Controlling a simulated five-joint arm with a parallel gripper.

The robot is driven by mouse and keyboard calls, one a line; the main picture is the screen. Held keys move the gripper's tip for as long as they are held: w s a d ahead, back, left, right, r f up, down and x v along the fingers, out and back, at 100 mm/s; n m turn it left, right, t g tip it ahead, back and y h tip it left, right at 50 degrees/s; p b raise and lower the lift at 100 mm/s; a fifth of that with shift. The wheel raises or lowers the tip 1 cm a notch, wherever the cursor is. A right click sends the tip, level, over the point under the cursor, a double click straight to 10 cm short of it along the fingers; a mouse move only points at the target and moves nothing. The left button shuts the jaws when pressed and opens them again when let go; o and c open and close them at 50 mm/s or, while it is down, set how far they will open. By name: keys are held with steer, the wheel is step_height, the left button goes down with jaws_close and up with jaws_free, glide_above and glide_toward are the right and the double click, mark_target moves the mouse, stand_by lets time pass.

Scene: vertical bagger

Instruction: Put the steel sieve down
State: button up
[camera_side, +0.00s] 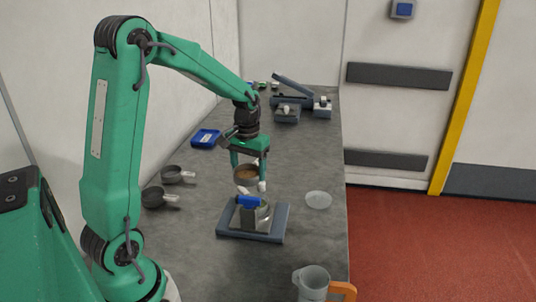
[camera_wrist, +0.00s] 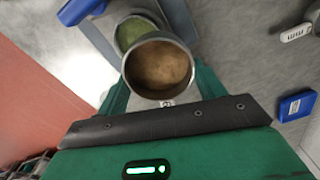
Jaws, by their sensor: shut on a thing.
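The steel sieve (camera_side: 246,177), a round steel cup with a tan-brown inside, is between the fingers of my gripper (camera_side: 249,168). My gripper is shut on it and holds it above the grey stand (camera_side: 232,233). In the wrist view the sieve (camera_wrist: 160,66) sits between the green fingers, its opening facing the camera. Beyond it a second round vessel with a green inside (camera_wrist: 133,30) is partly hidden by the sieve. In the side view the stand carries a steel vessel and a blue part (camera_side: 248,201); the sieve appears apart from them.
Two dark scoops (camera_side: 171,173) lie at the left of the grey bench. A blue box (camera_side: 205,138) lies behind them. A clear dish (camera_side: 318,199) is right of the stand, and a jug (camera_side: 313,283) with an orange handle stands in front. Grey devices (camera_side: 287,112) stand at the back.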

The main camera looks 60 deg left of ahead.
steer(key=a+n, duration=0.2)
steer(key=a, duration=0.1)
steer(key=a+n, duration=0.1)
steer(key=a, duration=0.1)
steer(key=shift+s+f, duration=0.15)
steer(key=shift+s, duration=0.15)
steer(key=a+f, duration=0.2)
steer(key=a, duration=0.1)
steer(key=s+a+f, duration=0.1)
steer(key=a+f, duration=0.1)
steer(key=a, duration=0.2)
steer(key=s+a+f, duration=0.1)
steer(key=a+f, duration=0.2)
steer(key=a, duration=0.1)
steer(key=shift+s+a, duration=0.2)
steer(key=shift+a, duration=0.05)
steer(key=shift+f, duration=0.1)
steer(key=shift+f, duration=1.9)
steer(key=shift+f, duration=0.1)
steer(key=o, duration=1.1)
step_height(320, 180, up, 12)
steer(key=shift+r, duration=0.15)
